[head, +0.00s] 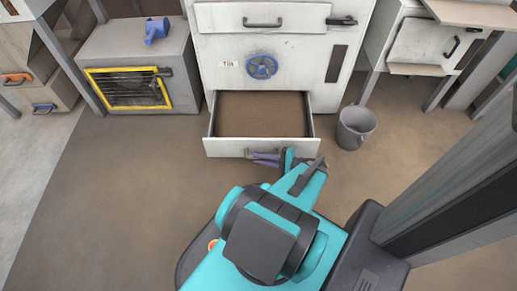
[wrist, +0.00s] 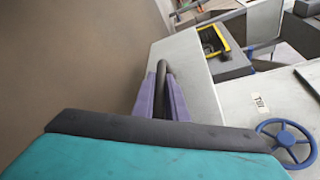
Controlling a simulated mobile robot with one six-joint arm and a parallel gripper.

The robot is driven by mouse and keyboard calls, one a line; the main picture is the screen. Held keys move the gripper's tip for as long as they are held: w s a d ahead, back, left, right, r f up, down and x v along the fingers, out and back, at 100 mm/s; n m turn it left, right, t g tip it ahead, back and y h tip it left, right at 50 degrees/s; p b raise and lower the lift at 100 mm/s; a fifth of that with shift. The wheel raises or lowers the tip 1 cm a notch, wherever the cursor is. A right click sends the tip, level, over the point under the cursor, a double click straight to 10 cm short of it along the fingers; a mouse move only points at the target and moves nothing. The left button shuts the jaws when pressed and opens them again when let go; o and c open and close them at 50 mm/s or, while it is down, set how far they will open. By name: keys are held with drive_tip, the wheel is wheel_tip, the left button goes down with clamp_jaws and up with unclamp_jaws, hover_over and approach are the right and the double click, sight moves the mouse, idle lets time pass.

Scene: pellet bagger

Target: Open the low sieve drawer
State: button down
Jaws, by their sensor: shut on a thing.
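The low sieve drawer (head: 222,147) stands pulled out from the bottom of the white machine, its brown inside showing. Its white front also shows in the wrist view (wrist: 198,82). My gripper (head: 265,158) is at the drawer front, shut on the dark bar handle (wrist: 166,72). In the wrist view its purple fingers sit on either side of the handle. Part of the handle is hidden by the fingers.
A grey bucket (head: 355,127) stands on the floor just right of the drawer. Above the drawer are a blue handwheel (head: 261,67) and an upper handle (head: 262,23). A grey cabinet with a yellow-framed grille (head: 128,88) stands left. The floor before the drawer's left side is clear.

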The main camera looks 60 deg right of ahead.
drive_tip(key=shift+s+a+f, duration=0.1)
drive_tip(key=shift+s+a, duration=0.55)
drive_tip(key=shift+a, duration=0.2)
drive_tip(key=shift+s+a, duration=0.65)
drive_tip(key=shift+a, duration=0.2)
drive_tip(key=c, duration=1.8)
unclamp_jaws()
drive_tip(key=shift+o, duration=0.2)
drive_tip(key=shift+a, duration=0.1)
drive_tip(key=p+v, duration=0.4)
drive_tip(key=v, duration=0.9)
drive_tip(key=shift+s, duration=0.4)
